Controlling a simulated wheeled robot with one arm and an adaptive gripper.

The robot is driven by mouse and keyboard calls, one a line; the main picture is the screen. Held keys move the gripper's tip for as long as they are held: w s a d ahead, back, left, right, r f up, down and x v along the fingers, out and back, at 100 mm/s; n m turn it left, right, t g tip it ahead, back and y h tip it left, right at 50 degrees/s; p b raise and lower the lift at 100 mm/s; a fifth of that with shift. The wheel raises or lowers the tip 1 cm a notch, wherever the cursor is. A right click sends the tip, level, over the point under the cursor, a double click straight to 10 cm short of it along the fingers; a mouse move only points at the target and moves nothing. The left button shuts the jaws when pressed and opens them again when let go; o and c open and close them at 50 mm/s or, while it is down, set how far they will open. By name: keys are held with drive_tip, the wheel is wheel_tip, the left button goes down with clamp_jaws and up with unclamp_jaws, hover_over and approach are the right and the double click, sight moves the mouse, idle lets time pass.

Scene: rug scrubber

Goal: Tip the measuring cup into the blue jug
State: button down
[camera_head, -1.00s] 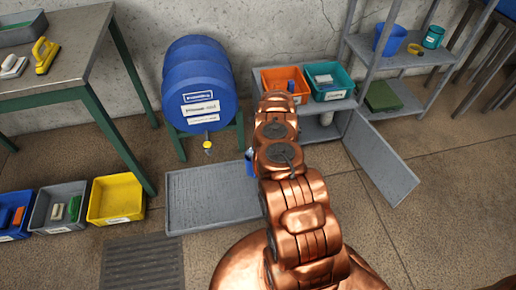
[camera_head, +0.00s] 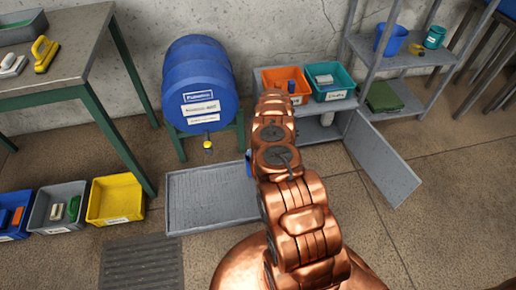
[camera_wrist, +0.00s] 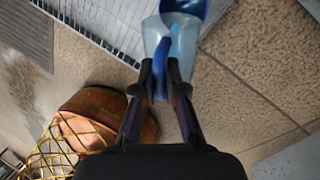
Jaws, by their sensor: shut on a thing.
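In the wrist view my gripper (camera_wrist: 160,85) is shut on the blue handle of a translucent pale-blue vessel, which looks like the measuring cup (camera_wrist: 184,42). A darker blue rounded shape (camera_wrist: 187,6) shows at the vessel's top end, cut by the frame edge; I cannot tell whether it is the jug or part of the vessel. In the head view my arm hides the gripper, and only a small blue sliver (camera_head: 248,164) shows beside the arm. A blue bucket-like container (camera_head: 391,40) stands on the right shelf; I cannot tell whether it is the blue jug.
A blue barrel (camera_head: 200,85) with a tap stands above a grey floor tray (camera_head: 205,197). Orange (camera_head: 278,75) and teal (camera_head: 333,78) bins sit on a low cabinet with an open door (camera_head: 385,165). A workbench (camera_head: 70,60) and floor bins stand left. Floor at right is clear.

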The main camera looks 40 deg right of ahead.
drive_tip(key=shift+w+g+b, duration=0.25)
drive_tip(key=shift+g+b, duration=0.05)
drive_tip(key=shift+b, duration=0.8)
drive_tip(key=shift+r, duration=0.1)
drive_tip(key=shift+s, duration=0.1)
drive_tip(key=shift+s+p, duration=0.1)
drive_tip(key=shift+p, duration=0.2)
drive_tip(key=shift+s+t, duration=0.35)
drive_tip(key=shift+t, duration=0.15)
drive_tip(key=shift+s, duration=0.1)
drive_tip(key=shift+s+d+t+b, duration=0.1)
drive_tip(key=shift+s+t+b, duration=0.2)
drive_tip(key=shift+t+b, duration=0.4)
drive_tip(key=b, duration=0.3)
drive_tip(key=s+t+b, duration=0.1)
drive_tip(key=b, duration=0.1)
drive_tip(key=s+t+b, duration=0.1)
drive_tip(key=b, duration=0.2)
drive_tip(key=shift+d+f+n+b, duration=0.2)
drive_tip(key=shift+f+n+b, duration=0.05)
drive_tip(key=shift+n+b, duration=0.05)
drive_tip(key=shift+s+r+t+y+b, duration=0.35)
drive_tip(key=shift+t+b, duration=0.25)
drive_tip(key=shift+b, duration=0.3)
